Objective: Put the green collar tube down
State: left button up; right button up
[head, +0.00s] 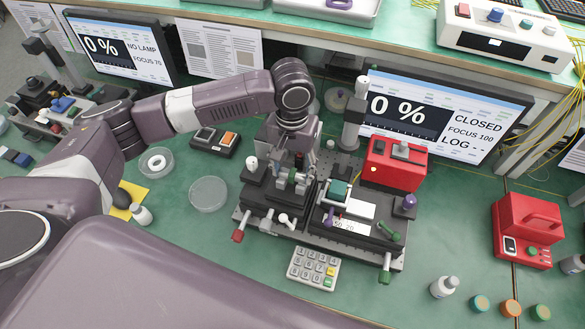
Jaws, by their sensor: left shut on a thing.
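My left gripper (291,168) points down over the left part of the black stage assembly (306,259) in the middle of the bench. It is shut on the green collar tube (291,177), which shows only as a small bit of green between the fingers. The gripper hides most of the tube. I cannot tell whether the tube touches the mount below it. A larger green-topped block (338,192) sits on the right part of the stage. My right gripper is not in view.
A red box (393,165) stands behind the stage, near a monitor (440,115) reading "0 % CLOSED". A keypad (314,269) lies in front. An empty round dish (208,194) is to the left. A red carry-handled unit (526,231), bottle (444,287) and coloured caps stand right.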

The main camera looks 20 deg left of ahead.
aim_at(292, 173)
pick_arm(q)
jog(key=shift+f, duration=0.25)
jog(key=shift+f, duration=0.1)
jog(key=shift+f, duration=0.15)
jog(key=o, duration=1.2)
jog(key=shift+c, duration=0.2)
jog(key=shift+r, duration=0.2)
notch_tip(292, 173, up, 12)
jog(key=b, duration=0.2)
jog(key=shift+s, duration=0.1)
